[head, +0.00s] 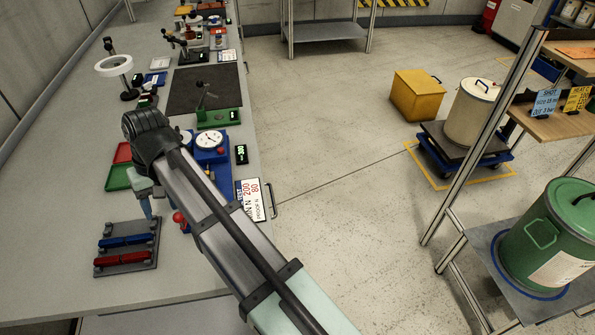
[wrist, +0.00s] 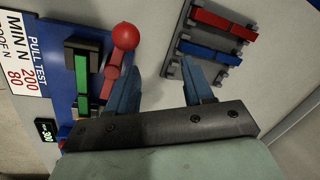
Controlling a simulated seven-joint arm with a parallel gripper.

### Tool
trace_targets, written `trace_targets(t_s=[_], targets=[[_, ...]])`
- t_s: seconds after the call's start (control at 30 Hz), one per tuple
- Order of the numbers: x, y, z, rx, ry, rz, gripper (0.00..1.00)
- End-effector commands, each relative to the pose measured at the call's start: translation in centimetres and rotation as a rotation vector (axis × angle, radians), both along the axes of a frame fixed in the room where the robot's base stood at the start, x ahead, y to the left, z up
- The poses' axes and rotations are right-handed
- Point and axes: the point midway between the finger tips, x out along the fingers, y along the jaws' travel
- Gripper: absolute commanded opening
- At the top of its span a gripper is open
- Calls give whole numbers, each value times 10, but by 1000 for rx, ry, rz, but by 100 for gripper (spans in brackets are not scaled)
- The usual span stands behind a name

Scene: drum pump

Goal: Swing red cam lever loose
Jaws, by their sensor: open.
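The red cam lever (wrist: 113,72) with its round red knob (wrist: 124,36) stands on the blue pull-test fixture (wrist: 60,20) in the wrist view. In the head view its red knob (head: 179,218) shows just right of my gripper (head: 147,207), partly hidden by my arm. My gripper (wrist: 162,78) is open, with nothing between its blue fingers. In the wrist view, its left finger is close beside the lever; I cannot tell whether they touch. A green block (wrist: 82,76) in a dark clamp sits left of the lever.
A grey rack (head: 128,246) with a blue bar and a red bar lies close to the gripper. A dial gauge (head: 210,140), a red and green tray (head: 120,175) and a small display (head: 241,153) stand farther up the bench. The bench's near left is clear.

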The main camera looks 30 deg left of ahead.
Motion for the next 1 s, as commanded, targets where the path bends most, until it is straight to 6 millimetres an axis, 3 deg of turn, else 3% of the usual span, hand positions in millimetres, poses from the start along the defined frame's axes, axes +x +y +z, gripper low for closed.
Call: trace_targets(t_s=[0.57, 1.0], targets=[[15, 25, 0, 1, 0, -520, 51], [24, 15, 74, 2, 0, -508, 51]])
